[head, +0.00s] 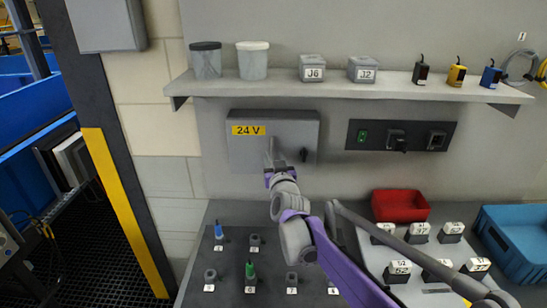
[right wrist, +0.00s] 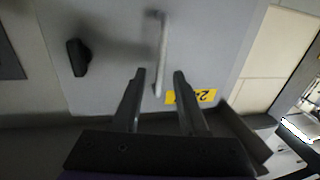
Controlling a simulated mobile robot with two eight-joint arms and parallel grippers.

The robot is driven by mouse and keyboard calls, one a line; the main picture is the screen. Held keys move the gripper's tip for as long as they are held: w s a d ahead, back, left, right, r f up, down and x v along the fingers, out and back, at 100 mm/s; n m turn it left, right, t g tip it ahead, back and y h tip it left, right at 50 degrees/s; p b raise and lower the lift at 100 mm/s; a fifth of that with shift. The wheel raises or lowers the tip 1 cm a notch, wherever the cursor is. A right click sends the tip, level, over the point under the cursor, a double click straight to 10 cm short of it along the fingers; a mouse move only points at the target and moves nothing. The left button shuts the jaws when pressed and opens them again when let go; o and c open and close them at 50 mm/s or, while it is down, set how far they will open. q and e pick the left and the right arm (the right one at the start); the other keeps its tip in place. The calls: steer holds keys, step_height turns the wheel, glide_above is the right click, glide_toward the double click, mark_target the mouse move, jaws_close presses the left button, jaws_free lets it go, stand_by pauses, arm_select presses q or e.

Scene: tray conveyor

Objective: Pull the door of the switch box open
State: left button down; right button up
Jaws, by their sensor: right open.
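The switch box (head: 295,130) is a grey wall box with a yellow 24 V label (head: 248,130). Its door looks shut. In the right wrist view, the door (right wrist: 115,30) carries a pale bar handle (right wrist: 162,45) and a black knob (right wrist: 77,58). My right gripper (head: 279,167) is at the lower front of the box. In the right wrist view its two dark fingers (right wrist: 160,76) are open, with the handle's lower end between them in the picture. I cannot tell whether they touch it. My left gripper is not in view.
A shelf (head: 350,86) with jars and small boxes runs above the box. A black switch panel (head: 372,136) is to its right. Below, the bench (head: 225,285) holds several labelled pieces, a red bin (head: 400,206) and a blue bin (head: 515,240).

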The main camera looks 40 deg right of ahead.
jaws_close()
stand_by(1.4)
